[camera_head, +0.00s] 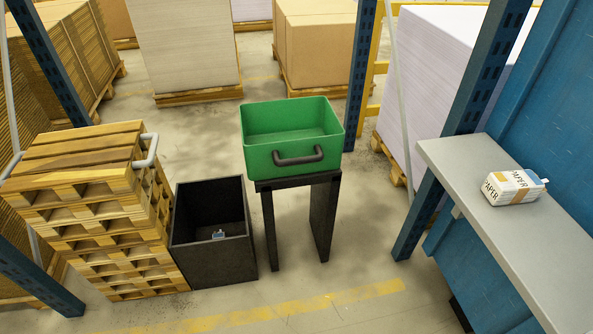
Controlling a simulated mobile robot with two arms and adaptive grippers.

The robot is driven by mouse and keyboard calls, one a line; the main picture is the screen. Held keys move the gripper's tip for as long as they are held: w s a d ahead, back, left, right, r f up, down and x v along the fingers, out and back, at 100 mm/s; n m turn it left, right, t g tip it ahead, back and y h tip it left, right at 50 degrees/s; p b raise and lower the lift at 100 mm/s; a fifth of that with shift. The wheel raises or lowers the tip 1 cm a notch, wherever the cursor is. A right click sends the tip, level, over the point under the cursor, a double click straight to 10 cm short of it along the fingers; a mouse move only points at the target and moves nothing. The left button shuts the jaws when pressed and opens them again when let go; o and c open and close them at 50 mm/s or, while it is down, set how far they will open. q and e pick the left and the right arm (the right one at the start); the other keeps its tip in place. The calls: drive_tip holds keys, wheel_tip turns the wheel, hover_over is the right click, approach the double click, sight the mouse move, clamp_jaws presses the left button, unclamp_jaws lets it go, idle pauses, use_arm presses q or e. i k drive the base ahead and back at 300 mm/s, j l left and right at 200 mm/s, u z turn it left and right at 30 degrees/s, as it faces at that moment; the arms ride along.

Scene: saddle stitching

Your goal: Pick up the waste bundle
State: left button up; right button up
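A small white bundle (511,188) with "PAPER" printed on it and a tan band around it lies on the grey shelf (462,172) at the right. A bit of blue shows at its right end. I cannot tell from its look alone whether it is the waste bundle. A small white and blue item (218,234) lies inside the dark open bin (213,262); it is too small to make out. Neither of my grippers is in view.
A green open bin (262,158) with a dark front handle sits on a dark stand (321,220). Stacked wooden pallets (95,235) with a pale bent handle stand at the left. Blue rack posts rise at both sides. Floor in front is clear, with a yellow line.

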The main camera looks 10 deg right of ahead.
sight(510, 187)
drive_tip(key=z, duration=1.85)
drive_tip(key=i+j+z, duration=0.2)
drive_tip(key=j+z, duration=0.25)
drive_tip(key=k, duration=0.05)
